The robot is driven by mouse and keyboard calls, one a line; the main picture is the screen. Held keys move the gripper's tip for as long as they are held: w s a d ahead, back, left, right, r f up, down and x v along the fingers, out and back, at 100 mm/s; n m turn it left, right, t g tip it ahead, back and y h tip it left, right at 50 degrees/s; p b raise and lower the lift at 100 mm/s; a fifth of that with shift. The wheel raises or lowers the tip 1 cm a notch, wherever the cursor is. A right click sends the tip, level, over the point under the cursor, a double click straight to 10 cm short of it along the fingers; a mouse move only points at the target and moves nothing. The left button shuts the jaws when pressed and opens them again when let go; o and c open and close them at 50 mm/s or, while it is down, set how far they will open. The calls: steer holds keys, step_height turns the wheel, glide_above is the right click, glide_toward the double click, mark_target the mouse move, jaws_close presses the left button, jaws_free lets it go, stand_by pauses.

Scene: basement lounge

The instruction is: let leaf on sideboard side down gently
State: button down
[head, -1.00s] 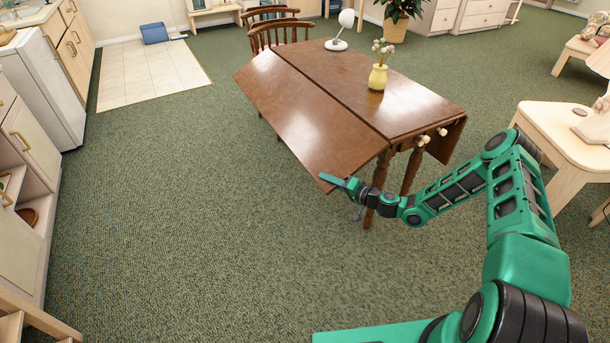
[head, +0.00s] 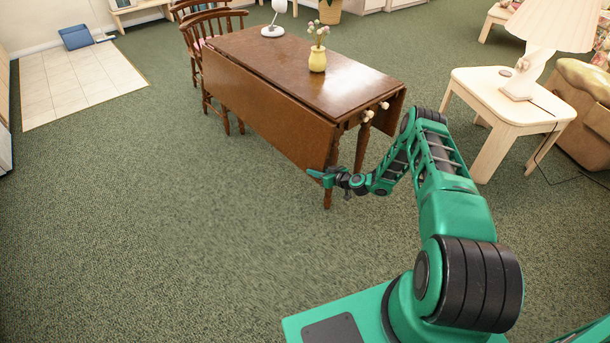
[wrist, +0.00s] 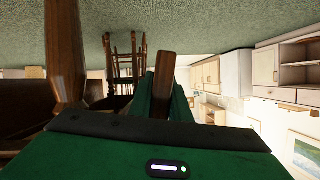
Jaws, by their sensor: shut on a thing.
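A brown drop-leaf table (head: 300,75) stands ahead of me. Its leaf (head: 265,105) on the picture's left side hangs steeply down from the hinge line, its lower edge clear of the carpet. My gripper (head: 318,175) is at the leaf's near lower corner. In the wrist view my gripper (wrist: 165,92) is shut on the wooden edge of the leaf (wrist: 165,67). Whether the leaf is fully vertical I cannot tell. The opposite leaf (head: 390,111) also hangs down.
A yellow vase with flowers (head: 317,60) and a small white lamp (head: 272,30) stand on the tabletop. Wooden chairs (head: 203,30) are at the far end. A pale side table (head: 505,95) with a lamp is right. Open carpet (head: 130,200) lies left.

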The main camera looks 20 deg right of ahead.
steer(key=shift+n+h, duration=0.6)
steer(key=shift+n, duration=0.2)
steer(key=shift+w+d+f, duration=0.1)
steer(key=shift+w+d, duration=0.3)
steer(key=shift+d, duration=0.4)
steer(key=shift+w+d+f, duration=0.1)
steer(key=shift+w+d, duration=0.25)
steer(key=shift+d, duration=0.5)
steer(key=shift+w+d+f, duration=0.1)
steer(key=shift+w+d, duration=0.3)
steer(key=shift+d, duration=0.4)
steer(key=shift+d, duration=0.1)
steer(key=c, duration=1.7)
jaws_free()
steer(key=shift+f, duration=0.1)
steer(key=shift+o, duration=0.2)
steer(key=v, duration=1)
steer(key=shift+s, duration=0.4)
steer(key=shift+d, duration=0.1)
